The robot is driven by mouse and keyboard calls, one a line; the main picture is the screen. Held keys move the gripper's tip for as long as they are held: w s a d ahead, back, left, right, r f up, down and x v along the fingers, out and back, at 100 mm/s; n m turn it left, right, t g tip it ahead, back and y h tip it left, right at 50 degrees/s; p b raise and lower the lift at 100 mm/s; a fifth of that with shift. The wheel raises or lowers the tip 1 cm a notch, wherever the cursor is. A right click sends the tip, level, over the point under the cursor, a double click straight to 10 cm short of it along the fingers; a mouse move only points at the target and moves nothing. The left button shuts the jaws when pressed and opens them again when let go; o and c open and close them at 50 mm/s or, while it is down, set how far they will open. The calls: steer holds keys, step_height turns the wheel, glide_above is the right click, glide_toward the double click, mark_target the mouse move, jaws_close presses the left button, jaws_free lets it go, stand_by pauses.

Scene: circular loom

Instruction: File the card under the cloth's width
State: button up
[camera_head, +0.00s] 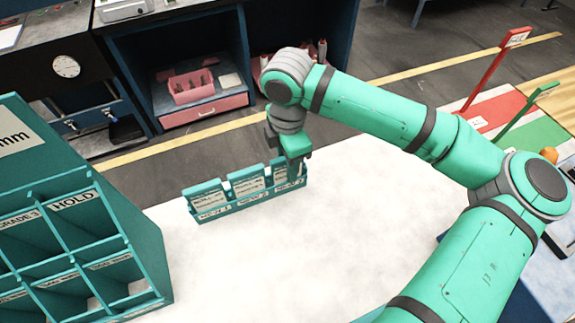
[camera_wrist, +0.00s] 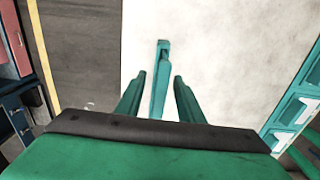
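A small teal rack (camera_head: 250,203) with labelled slots stands on the white table. It holds three upright cards with teal backs: a left card (camera_head: 207,197), a middle card (camera_head: 246,184) and a right card (camera_head: 281,173). My gripper (camera_head: 294,168) points down at the rack's right end and partly hides the right card. In the wrist view its two fingers (camera_wrist: 158,97) stand apart, with a narrow teal piece (camera_wrist: 161,68) between them and gaps on both sides. I cannot tell whether that piece is card or rack. A teal pigeonhole cabinet (camera_head: 118,232) stands at left, labelled "HOLD", "GRADE 3" and "mm".
The white tabletop (camera_head: 270,270) is clear in front of the rack. A red flag post (camera_head: 487,72) and red and green panels lie at the far right. A dark workbench with a pink bin (camera_head: 193,88) stands across the floor. The cabinet edge also shows in the wrist view (camera_wrist: 288,112).

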jaws_close()
steer(key=shift+r, duration=0.1)
steer(key=shift+s+r, duration=0.15)
steer(key=shift+r, duration=0.3)
steer(key=shift+r, duration=0.2)
steer(key=shift+w+r, duration=0.25)
steer(key=shift+r, duration=0.85)
steer(key=shift+s+r, duration=0.15)
steer(key=shift+r, duration=1.85)
